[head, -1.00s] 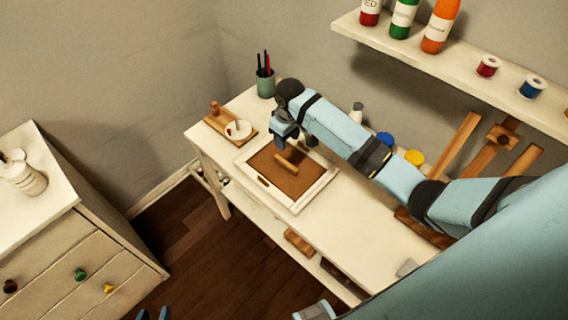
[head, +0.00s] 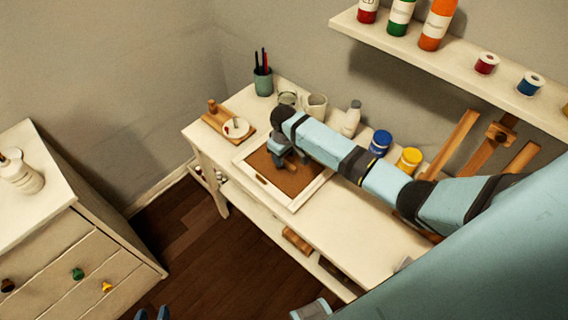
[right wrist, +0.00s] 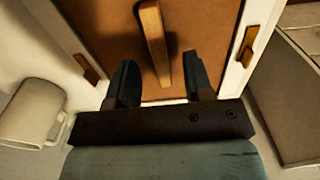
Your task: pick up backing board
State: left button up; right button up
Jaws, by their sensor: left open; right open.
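The backing board (head: 302,184) is a brown panel lying inside a white frame (head: 284,201) on the workbench. A wooden handle (right wrist: 153,42) stands up from the middle of the board (right wrist: 205,25) in the right wrist view. My right gripper (head: 283,160) is open above the board and partly hides it in the head view. In the right wrist view, the fingers (right wrist: 160,75) are spread, with the near end of the handle between their directions; contact cannot be told. My left gripper (head: 152,314) shows only its blue fingertips at the bottom edge, open and empty.
Small wooden tabs (right wrist: 249,46) sit on the frame's sides. A white mug (head: 315,106), a white bottle (head: 352,118), blue (head: 380,143) and yellow (head: 408,160) jars stand behind.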

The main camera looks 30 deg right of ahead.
notch_tip(320, 180, down, 2)
jog(key=shift+f, duration=0.15)
grip_shut()
dwell(0.3)
